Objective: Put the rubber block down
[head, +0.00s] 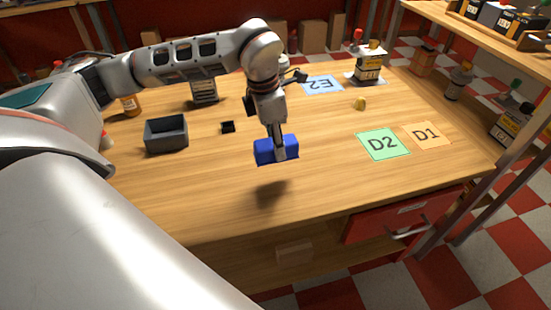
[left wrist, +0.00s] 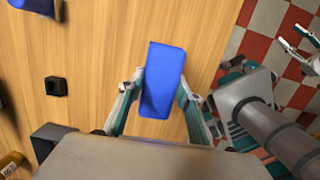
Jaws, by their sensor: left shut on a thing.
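The rubber block seems to be the blue block (head: 268,151), which also shows in the left wrist view (left wrist: 162,80). My left gripper (head: 279,150) is shut on it, with one finger on each long side in the left wrist view (left wrist: 158,100). The block hangs above the wooden table (head: 330,185), and a dark shadow lies on the wood below it, apart from it. My right gripper (left wrist: 298,45) shows at the upper right of the left wrist view, over the floor, its fingers apart and empty.
Mats D2 (head: 383,144), D1 (head: 427,135) and E2 (head: 322,85) lie on the table. A grey open box (head: 166,134) and a small black piece (head: 228,127) are left of the block. The table's front middle is clear.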

